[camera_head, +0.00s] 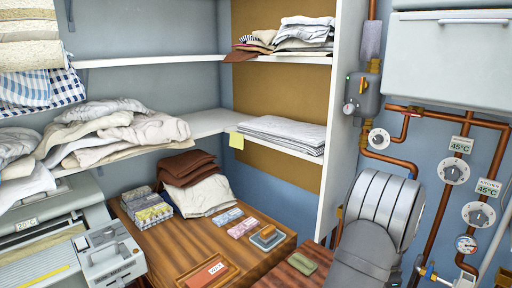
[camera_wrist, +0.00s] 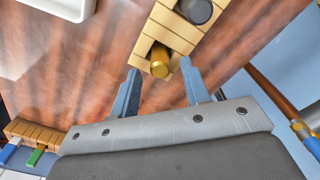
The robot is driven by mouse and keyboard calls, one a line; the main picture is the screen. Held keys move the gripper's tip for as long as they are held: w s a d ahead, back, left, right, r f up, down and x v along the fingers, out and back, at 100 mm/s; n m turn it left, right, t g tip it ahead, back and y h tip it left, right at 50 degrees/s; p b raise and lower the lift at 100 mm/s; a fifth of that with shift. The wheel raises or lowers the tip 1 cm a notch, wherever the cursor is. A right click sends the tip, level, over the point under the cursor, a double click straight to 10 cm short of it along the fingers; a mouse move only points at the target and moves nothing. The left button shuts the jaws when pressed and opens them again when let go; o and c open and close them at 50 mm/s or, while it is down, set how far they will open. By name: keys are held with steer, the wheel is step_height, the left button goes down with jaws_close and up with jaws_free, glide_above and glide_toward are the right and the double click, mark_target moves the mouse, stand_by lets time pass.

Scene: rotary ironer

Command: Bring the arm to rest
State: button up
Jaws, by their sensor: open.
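My gripper (camera_wrist: 159,66) shows in the wrist view with its two blue-grey fingers spread apart and nothing held between them. Past the fingertips is a light wooden block (camera_wrist: 178,28) with a brass cylinder (camera_wrist: 160,62) and a dark round piece (camera_wrist: 196,10). I cannot tell how far the fingertips are from it. In the head view my grey arm (camera_head: 372,235) rises at the lower right, beside the wooden table (camera_head: 190,248). The gripper itself cannot be made out there.
The ironer (camera_head: 50,250) stands at the lower left. Shelves with linen (camera_head: 282,132) are behind. Copper pipes with valves (camera_head: 455,172) line the right wall.

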step_height(320, 180, down, 3)
steer(key=shift+r, duration=0.15)
step_height(320, 180, up, 12)
step_height(320, 180, down, 12)
steer(key=shift+r, duration=0.1)
step_height(320, 180, up, 4)
steer(key=shift+f, duration=0.1)
steer(key=s+d+r, duration=0.4)
steer(key=s+r, duration=0.3)
steer(key=s, duration=0.4)
steer(key=s+d+f, duration=0.2)
steer(key=s+d, duration=0.4)
steer(key=shift+n, duration=0.4)
steer(key=w+f, duration=0.3)
steer(key=w+a+f, duration=0.1)
steer(key=w+f, duration=0.2)
steer(key=w, duration=0.1)
steer(key=w+a+f, duration=0.1)
steer(key=w+f, duration=0.2)
steer(key=w, duration=0.1)
steer(key=shift+w+f, duration=0.1)
steer(key=shift+f, duration=0.9)
steer(key=shift+o, duration=0.4)
